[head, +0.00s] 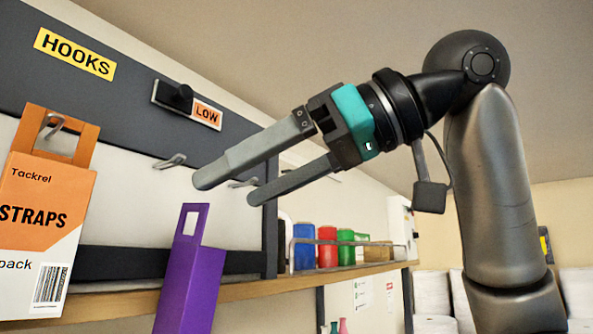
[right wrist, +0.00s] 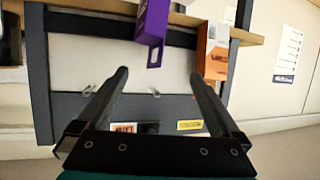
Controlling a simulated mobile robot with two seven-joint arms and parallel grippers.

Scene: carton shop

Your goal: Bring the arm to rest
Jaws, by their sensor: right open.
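My right arm comes in from the right in the head view. Its gripper (head: 230,188) is open, with the two fingers apart and nothing between them. It points left towards the hook board, and the fingers also show in the right wrist view (right wrist: 160,76). A purple carton (head: 186,285) with a slotted tab is below the fingertips in the head view, apart from them; its base is cut off. An orange and white straps carton (head: 38,225) hangs by its tab on a hook at the far left. My left gripper is not in view.
Empty hooks (head: 170,161) stick out of the board near the fingers. A black knob with a LOW label (head: 206,113) and a HOOKS sign (head: 75,54) are above. A wooden shelf (head: 265,287) runs below, with coloured containers (head: 327,247) behind a rail.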

